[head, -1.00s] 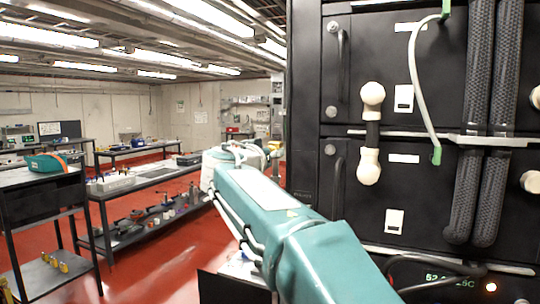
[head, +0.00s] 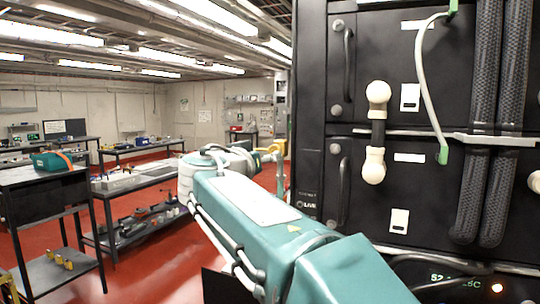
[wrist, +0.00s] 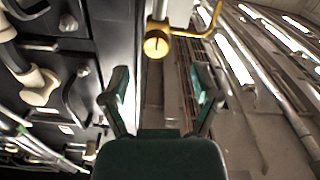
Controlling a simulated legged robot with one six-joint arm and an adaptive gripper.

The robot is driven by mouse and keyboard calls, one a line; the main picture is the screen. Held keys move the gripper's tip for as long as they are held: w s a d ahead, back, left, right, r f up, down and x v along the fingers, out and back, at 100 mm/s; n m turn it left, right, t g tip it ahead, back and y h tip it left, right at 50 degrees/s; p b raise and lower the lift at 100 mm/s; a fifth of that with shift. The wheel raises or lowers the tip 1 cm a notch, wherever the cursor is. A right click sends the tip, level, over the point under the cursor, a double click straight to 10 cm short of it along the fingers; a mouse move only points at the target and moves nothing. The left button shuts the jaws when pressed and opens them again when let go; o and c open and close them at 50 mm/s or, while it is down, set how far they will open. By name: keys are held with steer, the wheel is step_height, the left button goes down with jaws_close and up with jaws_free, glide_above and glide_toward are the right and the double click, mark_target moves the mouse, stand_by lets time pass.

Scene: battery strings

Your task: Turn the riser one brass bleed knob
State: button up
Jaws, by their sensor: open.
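The brass bleed knob (wrist: 157,44) shows in the wrist view as a round, slotted brass disc, at the upper middle beside the dark cabinet edge. A bent brass pipe (wrist: 205,30) runs off to its right. In the head view a yellow fitting (head: 270,153) on a pale upright pipe shows just past the end of my arm; its knob face cannot be made out there. My gripper (wrist: 162,88) is open and empty, its two green fingers spread. The knob lies beyond the fingertips, roughly in line with the gap and apart from them. My arm hides the gripper in the head view.
A black battery cabinet (head: 400,190) with handles, thick braided cables and cream connectors stands close on the right. Its handles also show at left in the wrist view. Benches (head: 130,180) with tools stand at left on the red floor, with open floor between them.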

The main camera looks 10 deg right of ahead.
steer(key=v, duration=0.6)
steer(key=shift+w+f, duration=0.1)
steer(key=s+d+f+n+g+y, duration=0.1)
steer(key=s+d+f+g+y, duration=0.15)
steer(key=s+d+f, duration=0.35)
steer(key=s+d+f+n+g+y, duration=0.1)
steer(key=s+d+f+n+g, duration=0.2)
steer(key=f, duration=0.6)
steer(key=s+a+f+n+g+y, duration=0.1)
steer(key=s+f+g+y, duration=0.2)
steer(key=s+f, duration=1.5)
steer(key=y, duration=0.4)
steer(key=shift+a, duration=0.3)
steer(key=shift+w+g, duration=0.1)
steer(key=shift+g, duration=0.15)
